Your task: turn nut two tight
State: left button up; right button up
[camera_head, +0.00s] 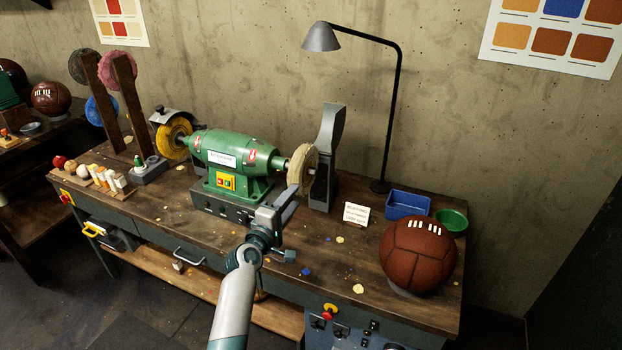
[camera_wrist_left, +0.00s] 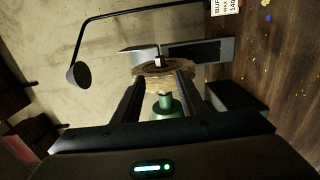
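The right-hand buffing wheel (camera_head: 302,168), pale and frayed, sits on the right end of the green polishing motor (camera_head: 233,160). It also shows in the left wrist view (camera_wrist_left: 150,84), beyond my fingers. A small pale piece (camera_wrist_left: 158,62) shows at the wheel's hub; I cannot tell whether it is nut two. My left gripper (camera_head: 288,203) is in front of the motor's right end, below the wheel. In the wrist view the fingers (camera_wrist_left: 160,93) are apart, with a green shaft part (camera_wrist_left: 165,105) showing between them and nothing visibly gripped. My right gripper is out of view.
A grey guard (camera_head: 326,160) stands right of the wheel, with a black lamp (camera_head: 393,110) behind. A card (camera_head: 356,214), blue bin (camera_head: 407,204), green bowl (camera_head: 452,221) and brown ball (camera_head: 417,257) occupy the bench's right. A yellow wheel (camera_head: 173,138) is at the motor's left.

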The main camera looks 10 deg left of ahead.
aim_at(312, 174)
pick_arm(q)
jog(key=b+x, duration=0.2)
jog(key=x, duration=0.2)
jog(key=b+x, duration=0.3)
jog(key=x, duration=0.1)
jog(key=b+x, duration=0.3)
jog(key=x, duration=0.1)
jog(key=shift+w+f, duration=0.25)
jog(key=shift+f, duration=0.05)
jog(key=shift+w+d+r+b, duration=0.2)
jog(key=shift+w+b, duration=0.25)
jog(key=shift+w, duration=0.25)
grip_shut()
